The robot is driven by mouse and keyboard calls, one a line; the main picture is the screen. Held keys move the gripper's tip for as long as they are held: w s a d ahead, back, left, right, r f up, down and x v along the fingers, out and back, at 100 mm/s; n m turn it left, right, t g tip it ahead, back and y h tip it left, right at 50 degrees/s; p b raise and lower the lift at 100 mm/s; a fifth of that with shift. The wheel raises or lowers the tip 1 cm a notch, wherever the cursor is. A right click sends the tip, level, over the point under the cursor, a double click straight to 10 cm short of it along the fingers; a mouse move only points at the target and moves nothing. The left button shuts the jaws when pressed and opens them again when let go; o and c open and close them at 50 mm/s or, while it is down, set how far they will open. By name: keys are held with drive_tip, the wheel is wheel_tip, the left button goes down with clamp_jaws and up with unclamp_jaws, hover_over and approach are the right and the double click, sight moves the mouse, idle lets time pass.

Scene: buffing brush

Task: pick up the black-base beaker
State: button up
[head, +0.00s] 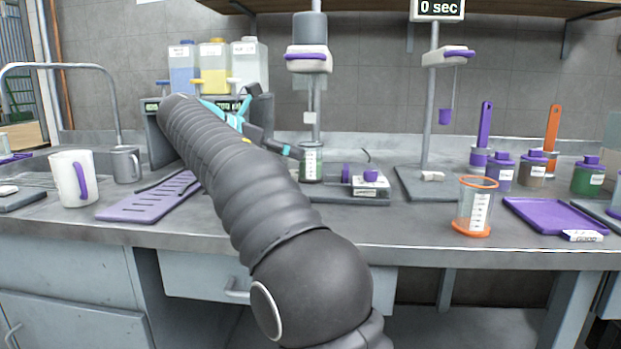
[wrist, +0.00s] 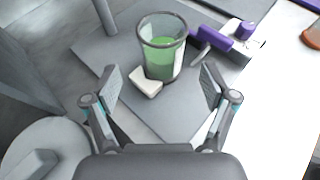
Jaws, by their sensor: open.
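The black-base beaker (head: 311,163) stands upright under the mixer head at the back of the counter, with green contents and a dark rim at its foot. In the wrist view, the beaker (wrist: 162,50) stands on a grey stand plate (wrist: 182,112), ahead of my gripper (wrist: 160,80). My gripper is open and empty. Its fingers are spread to the left and right, short of the beaker and apart from it. In the head view my arm hides much of the gripper.
The mixer stand (head: 310,60) rises above the beaker. An orange-rimmed beaker (head: 475,206) and a purple tray (head: 555,215) stand farther right.

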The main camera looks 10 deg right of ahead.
sight(310, 157)
drive_tip(key=shift+b+x, duration=0.75)
drive_tip(key=shift+x, duration=3)
drive_tip(key=shift+s, duration=0.2)
drive_tip(key=c, duration=1.3)
